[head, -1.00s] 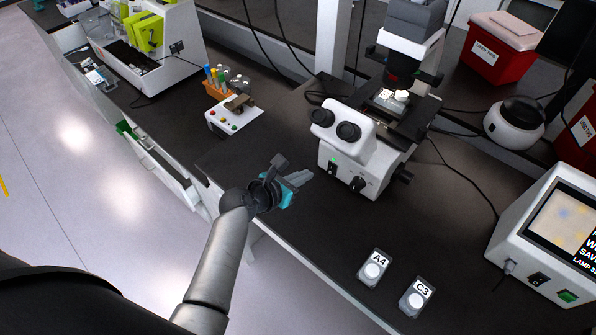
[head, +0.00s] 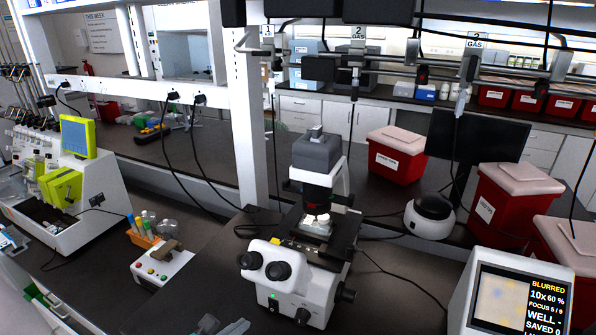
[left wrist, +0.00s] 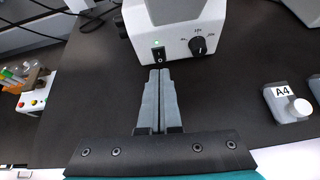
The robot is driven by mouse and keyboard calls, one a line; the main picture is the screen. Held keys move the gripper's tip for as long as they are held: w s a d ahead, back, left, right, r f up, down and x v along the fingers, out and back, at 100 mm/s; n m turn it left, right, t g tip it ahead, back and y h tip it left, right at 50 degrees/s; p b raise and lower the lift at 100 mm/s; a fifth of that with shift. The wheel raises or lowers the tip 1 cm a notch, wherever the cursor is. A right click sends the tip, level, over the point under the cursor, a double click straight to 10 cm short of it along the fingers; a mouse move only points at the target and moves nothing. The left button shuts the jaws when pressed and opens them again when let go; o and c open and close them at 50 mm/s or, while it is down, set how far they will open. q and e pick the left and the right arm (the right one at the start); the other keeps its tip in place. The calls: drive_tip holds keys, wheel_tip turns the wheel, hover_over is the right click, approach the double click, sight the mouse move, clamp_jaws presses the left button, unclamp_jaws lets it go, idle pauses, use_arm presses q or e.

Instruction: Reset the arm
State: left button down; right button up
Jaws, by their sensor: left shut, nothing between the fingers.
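My left gripper (left wrist: 159,75) is shut and empty in the left wrist view. Its fingertips lie just in front of the white microscope base (left wrist: 190,30). In the head view only a bit of the left gripper (head: 232,327) shows at the bottom edge, in front of the microscope (head: 290,282). My right gripper is not in either view.
A button marked A4 (left wrist: 292,102) sits right of the gripper. A screen unit (head: 520,290) reading "BLURRED" stands at the lower right. A button box (head: 163,268) with a tube rack (head: 143,236) is on the left. Red bins (head: 395,155) stand behind.

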use_arm(q)
drive_tip(key=s+r+m+g+y, duration=0.15)
drive_tip(key=s+m+g, duration=0.25)
drive_tip(key=s+m, duration=1)
drive_tip(key=s+r+m+g+y, duration=0.1)
drive_tip(key=s+m+g+y, duration=0.25)
drive_tip(key=s+m, duration=1.05)
drive_tip(key=w+f+m+b, duration=0.15)
drive_tip(key=f+b, duration=0.25)
drive_tip(key=f, duration=0.7)
drive_tip(key=w+f+m+g+b, duration=0.15)
drive_tip(key=f+b, duration=0.25)
drive_tip(key=f, duration=0.7)
drive_tip(key=w+f+m+b, duration=0.15)
drive_tip(key=f+b, duration=0.25)
drive_tip(key=f, duration=0.7)
drive_tip(key=s+a+f+b, duration=0.1)
drive_tip(key=s+f+b, duration=0.3)
drive_tip(key=f, duration=0.4)
drive_tip(key=s+a+f+b, duration=0.1)
drive_tip(key=s+f+b, duration=0.2)
drive_tip(key=s+f, duration=0.4)
drive_tip(key=s+a+f+g+b, duration=0.1)
drive_tip(key=s+f+b, duration=0.3)
drive_tip(key=f, duration=0.6)
drive_tip(key=shift+s+a+f+m+h+b, duration=0.15)
drive_tip(key=shift+s+f+m+h+b, duration=0.25)
drive_tip(key=shift+s, duration=0.3)
